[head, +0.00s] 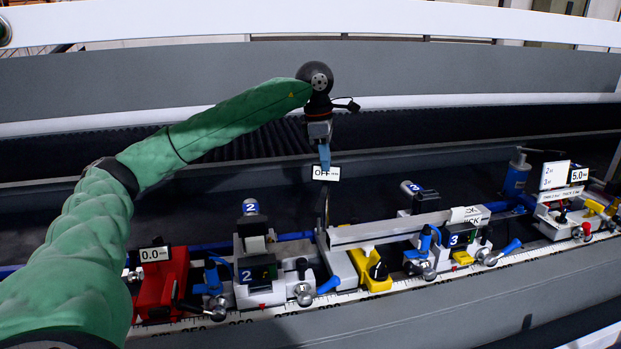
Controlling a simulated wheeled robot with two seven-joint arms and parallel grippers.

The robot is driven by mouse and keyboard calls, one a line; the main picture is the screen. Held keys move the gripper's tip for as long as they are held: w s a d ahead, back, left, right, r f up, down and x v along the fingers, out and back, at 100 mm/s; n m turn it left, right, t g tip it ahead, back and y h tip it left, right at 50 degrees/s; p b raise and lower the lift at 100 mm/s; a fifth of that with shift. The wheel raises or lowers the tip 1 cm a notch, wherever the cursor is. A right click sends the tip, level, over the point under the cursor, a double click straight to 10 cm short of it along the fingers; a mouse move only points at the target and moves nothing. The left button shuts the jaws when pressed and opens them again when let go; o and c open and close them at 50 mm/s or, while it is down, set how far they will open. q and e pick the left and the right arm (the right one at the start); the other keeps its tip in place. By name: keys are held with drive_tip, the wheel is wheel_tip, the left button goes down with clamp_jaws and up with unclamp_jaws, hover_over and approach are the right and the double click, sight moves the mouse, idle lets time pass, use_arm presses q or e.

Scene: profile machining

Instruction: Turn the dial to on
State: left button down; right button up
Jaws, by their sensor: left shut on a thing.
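My left gripper (324,157) hangs down from its dark wrist over the middle of the rail. It is shut on a narrow blue piece just above a small white plate reading OFF (326,173). The fingertips and the blue piece are small and hard to tell apart. A thin upright post (327,206) runs below the plate to a white fixture. A black knob (378,269) sits on a yellow block (369,277) to the lower right of the gripper, apart from it. I cannot tell which part is the dial. My right gripper is not in view.
A red block with a 0.0 display (154,254) is at the left. Clamp units marked 2 (246,276) and 3 (453,240) stand along the scaled rail (270,312). A unit with a 5.0 display (579,174) is at the right. A dark trough (230,150) lies behind.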

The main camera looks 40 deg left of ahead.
use_arm(q)
drive_tip(key=shift+f+n, duration=0.1)
drive_tip(key=shift+n, duration=0.7)
drive_tip(key=n, duration=0.2)
drive_tip(key=shift+s+d+n+t+b, duration=0.1)
drive_tip(key=shift+n+t+b, duration=0.2)
drive_tip(key=shift+n, duration=0.1)
drive_tip(key=c, duration=1.3)
unclamp_jaws()
drive_tip(key=shift+r, duration=0.2)
drive_tip(key=shift+r+p, duration=1.8)
drive_tip(key=shift+r, duration=1.65)
drive_tip(key=shift+f+y, duration=0.1)
drive_tip(key=shift+y, duration=0.2)
